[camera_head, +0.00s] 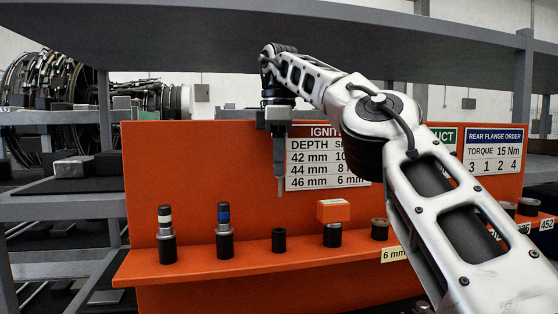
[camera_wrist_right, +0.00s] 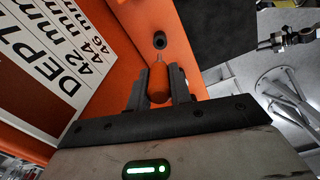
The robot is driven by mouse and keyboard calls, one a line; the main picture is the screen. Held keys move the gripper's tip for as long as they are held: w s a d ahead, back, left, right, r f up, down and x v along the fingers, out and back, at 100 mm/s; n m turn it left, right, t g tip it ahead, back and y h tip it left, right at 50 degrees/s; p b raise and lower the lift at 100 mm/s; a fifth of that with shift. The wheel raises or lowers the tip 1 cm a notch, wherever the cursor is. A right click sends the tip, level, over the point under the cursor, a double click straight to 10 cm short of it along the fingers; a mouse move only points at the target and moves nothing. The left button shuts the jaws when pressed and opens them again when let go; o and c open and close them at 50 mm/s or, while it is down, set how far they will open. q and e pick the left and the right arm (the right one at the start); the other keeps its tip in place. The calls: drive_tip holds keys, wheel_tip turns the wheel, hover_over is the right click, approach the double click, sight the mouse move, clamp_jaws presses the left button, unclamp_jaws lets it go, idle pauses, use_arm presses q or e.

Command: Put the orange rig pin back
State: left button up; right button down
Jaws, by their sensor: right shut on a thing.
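My right gripper (camera_head: 279,165) hangs pointing down in front of the orange panel, above the ledge. In the right wrist view, its fingers (camera_wrist_right: 158,88) are shut on the orange rig pin (camera_wrist_right: 159,82), whose thin metal tip points away from the gripper. A black holder with a dark open hole (camera_wrist_right: 160,40) lies just beyond the tip. In the head view this looks like the short black holder (camera_head: 278,240) on the ledge, below the gripper. The tip is apart from it. My left gripper is in neither view.
The orange ledge (camera_head: 200,262) carries a white-banded plug (camera_head: 165,225), a blue-banded plug (camera_head: 224,230), an orange block (camera_head: 333,211) by a black holder (camera_head: 332,236), and another holder (camera_head: 380,229). A depth placard (camera_head: 310,165) is on the panel behind. A grey shelf (camera_head: 200,35) hangs overhead.

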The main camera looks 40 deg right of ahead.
drive_tip(key=shift+a+f+b, duration=0.1)
drive_tip(key=shift+f+b, duration=0.65)
drive_tip(key=shift+f, duration=0.05)
drive_tip(key=shift+f+b, duration=0.85)
drive_tip(key=shift+f, duration=0.05)
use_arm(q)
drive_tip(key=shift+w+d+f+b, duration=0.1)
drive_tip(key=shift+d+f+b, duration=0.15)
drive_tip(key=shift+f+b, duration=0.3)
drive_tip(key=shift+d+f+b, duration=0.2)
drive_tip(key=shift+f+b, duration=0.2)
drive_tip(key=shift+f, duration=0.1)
use_arm(e)
drive_tip(key=shift+f, duration=0.95)
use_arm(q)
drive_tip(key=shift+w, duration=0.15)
